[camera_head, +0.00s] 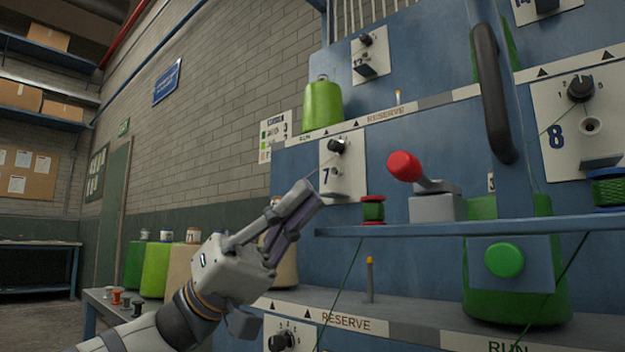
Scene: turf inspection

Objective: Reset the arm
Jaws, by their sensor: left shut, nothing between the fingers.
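A lever with a red knob (405,166) sits on a grey block (437,208) on the blue machine's shelf. The knob points to the left and slightly up. My left gripper (308,194) reaches in from the lower left, with its fingers pointing up and right. It is shut and holds nothing. My right gripper is not in view.
A blue shelf (470,228) carries a green spool (373,209) and another at the right (607,190). A dark vertical handle (493,95) stands above. A green button (503,260) is below. Thin green threads cross the front. Yarn cones (155,268) stand at left.

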